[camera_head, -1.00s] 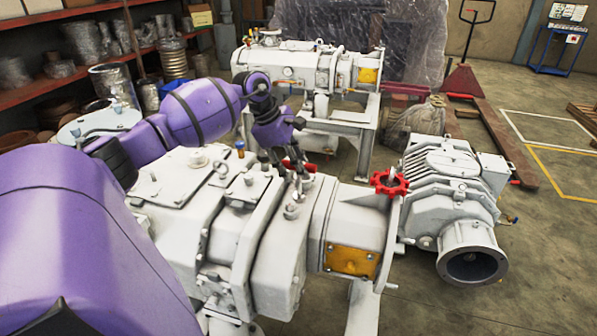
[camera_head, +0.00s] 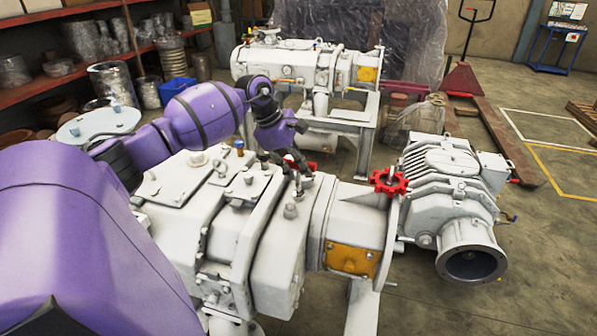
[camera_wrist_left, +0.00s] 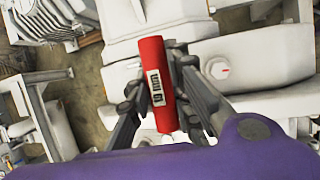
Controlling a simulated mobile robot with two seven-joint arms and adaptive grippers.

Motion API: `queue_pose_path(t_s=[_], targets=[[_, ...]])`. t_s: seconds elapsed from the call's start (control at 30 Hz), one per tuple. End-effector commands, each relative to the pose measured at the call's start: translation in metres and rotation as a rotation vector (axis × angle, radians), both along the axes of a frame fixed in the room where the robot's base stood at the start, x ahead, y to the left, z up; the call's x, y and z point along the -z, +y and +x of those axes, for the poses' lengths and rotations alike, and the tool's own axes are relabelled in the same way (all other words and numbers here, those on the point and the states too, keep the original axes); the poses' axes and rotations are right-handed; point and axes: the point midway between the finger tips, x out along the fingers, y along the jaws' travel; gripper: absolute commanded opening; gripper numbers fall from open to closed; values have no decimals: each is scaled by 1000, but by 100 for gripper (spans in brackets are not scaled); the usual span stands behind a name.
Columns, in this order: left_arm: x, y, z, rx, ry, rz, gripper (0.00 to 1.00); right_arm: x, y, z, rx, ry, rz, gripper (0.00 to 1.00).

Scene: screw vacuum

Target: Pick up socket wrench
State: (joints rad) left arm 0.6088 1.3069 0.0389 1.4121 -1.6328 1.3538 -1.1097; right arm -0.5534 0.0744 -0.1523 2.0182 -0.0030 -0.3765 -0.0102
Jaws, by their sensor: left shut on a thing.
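The socket wrench (camera_wrist_left: 158,84) shows in the left wrist view as a red bar with a white label. It stands between the two dark fingers of my left gripper (camera_wrist_left: 157,92), which are shut on it. In the head view my left gripper (camera_head: 284,162) is low over the top of the near white vacuum pump (camera_head: 270,265). A bit of red (camera_head: 301,164) shows just beyond its fingers, partly hidden by them. I cannot tell whether the wrench still touches the pump. My right gripper is not in view.
A red handwheel (camera_head: 389,182) and bolts stick up from the near pump. A second white pump (camera_head: 300,66) stands on a frame behind. A motor-like white unit (camera_head: 455,190) sits at the right. Shelves (camera_head: 60,75) line the left.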

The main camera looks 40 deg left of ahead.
Motion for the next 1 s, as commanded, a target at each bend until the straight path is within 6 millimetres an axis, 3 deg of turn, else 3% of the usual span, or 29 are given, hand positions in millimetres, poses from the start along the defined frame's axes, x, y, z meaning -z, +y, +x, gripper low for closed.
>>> queue_pose_path(t_s=[0.27, 0.47, 0.83, 1.0], targets=[[-7, 1, 1, 0, -2, 1, 0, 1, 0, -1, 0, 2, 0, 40], [-31, 1, 1, -1, -3, 4, 0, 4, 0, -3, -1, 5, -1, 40], [-94, -23, -48, 2, 1, 4, 0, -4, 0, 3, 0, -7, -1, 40], [-103, -32, -68, 1, 1, 1, 0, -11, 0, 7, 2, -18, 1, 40]])
